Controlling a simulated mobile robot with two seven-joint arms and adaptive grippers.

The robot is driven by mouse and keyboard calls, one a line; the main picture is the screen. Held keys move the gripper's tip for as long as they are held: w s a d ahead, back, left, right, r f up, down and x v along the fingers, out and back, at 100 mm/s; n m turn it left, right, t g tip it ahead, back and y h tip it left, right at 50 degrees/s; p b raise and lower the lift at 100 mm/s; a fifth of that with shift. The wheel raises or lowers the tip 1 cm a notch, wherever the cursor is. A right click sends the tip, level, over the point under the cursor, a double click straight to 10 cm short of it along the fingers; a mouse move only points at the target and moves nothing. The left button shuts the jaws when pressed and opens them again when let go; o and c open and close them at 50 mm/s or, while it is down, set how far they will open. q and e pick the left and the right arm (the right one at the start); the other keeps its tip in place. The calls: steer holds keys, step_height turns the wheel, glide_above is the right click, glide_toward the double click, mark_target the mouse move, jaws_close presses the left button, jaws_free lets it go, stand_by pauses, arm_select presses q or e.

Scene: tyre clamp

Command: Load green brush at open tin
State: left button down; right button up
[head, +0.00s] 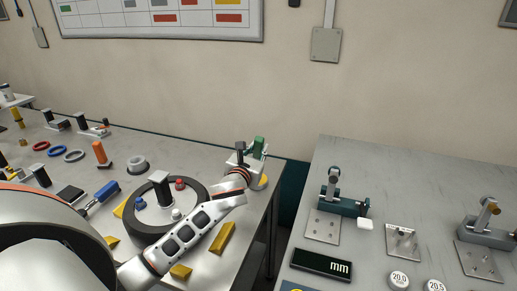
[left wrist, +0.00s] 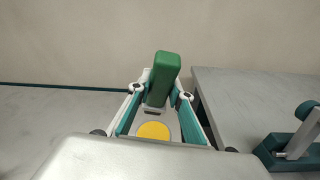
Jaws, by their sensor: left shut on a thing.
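In the left wrist view the brush (left wrist: 163,76) rises between the two fingers of the gripper (left wrist: 158,98). A yellow round surface, apparently the open tin's filling (left wrist: 153,131), lies just below and in front of the brush; it also shows beside the gripper in the head view (head: 263,182). The brush's lower end is hidden, so I cannot tell whether it touches the tin. My right gripper is not in view.
A black tyre-like ring (head: 139,226) lies under my left arm, with yellow blocks (head: 223,237) around it. A blue-handled tool (head: 103,194) and an orange-handled one (head: 100,152) lie left. Across a gap, the right table holds clamps (head: 347,206) and a black "mm" display (head: 321,264).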

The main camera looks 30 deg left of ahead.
arm_select(q)
steer(key=shift+f, duration=0.65)
step_height(320, 180, down, 3)
steer(key=shift+f+b, duration=0.2)
steer(key=shift+b, duration=0.35)
steer(key=shift+f+b, duration=0.25)
steer(key=shift+b, duration=0.05)
steer(key=shift+f+b, duration=0.3)
steer(key=shift+b, duration=0.05)
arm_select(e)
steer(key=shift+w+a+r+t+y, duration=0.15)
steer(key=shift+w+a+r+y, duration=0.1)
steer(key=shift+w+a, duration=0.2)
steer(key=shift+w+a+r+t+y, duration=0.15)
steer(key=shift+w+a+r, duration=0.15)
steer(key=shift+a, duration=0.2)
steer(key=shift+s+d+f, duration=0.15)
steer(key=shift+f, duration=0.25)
arm_select(q)
steer(key=shift+f, duration=0.4)
